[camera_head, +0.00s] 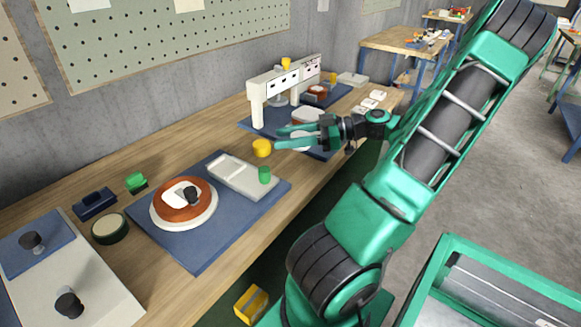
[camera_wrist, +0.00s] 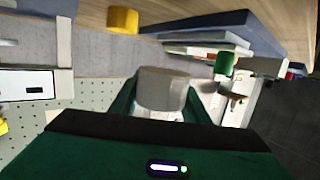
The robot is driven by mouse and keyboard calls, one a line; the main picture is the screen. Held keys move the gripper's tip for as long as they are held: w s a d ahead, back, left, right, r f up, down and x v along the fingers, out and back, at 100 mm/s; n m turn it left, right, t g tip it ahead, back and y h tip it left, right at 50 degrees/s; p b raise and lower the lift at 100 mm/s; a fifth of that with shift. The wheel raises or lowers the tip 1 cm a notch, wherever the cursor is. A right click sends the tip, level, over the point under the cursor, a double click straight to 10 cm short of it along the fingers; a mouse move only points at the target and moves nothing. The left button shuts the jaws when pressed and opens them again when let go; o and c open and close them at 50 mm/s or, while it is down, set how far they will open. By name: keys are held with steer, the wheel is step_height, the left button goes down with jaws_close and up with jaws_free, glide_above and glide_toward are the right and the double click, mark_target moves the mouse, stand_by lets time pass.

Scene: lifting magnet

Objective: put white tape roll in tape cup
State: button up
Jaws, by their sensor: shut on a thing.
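My gripper (camera_head: 281,138) reaches left over the workbench, its two green fingers pointing toward the bench's middle. In the wrist view it is shut on a pale grey-white cylinder (camera_wrist: 162,88), which looks like the white tape roll.
A yellow cylinder (camera_head: 262,148) stands just left of the fingertips. A white frame (camera_head: 257,112) rises behind the gripper. Bare wood (camera_head: 165,150) lies along the wall.

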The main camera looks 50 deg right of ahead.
mark_target(287, 169)
steer(key=shift+f, duration=4.2)
steer(key=shift+f, duration=0.15)
steer(key=o, duration=1)
steer(key=shift+o, duration=0.2)
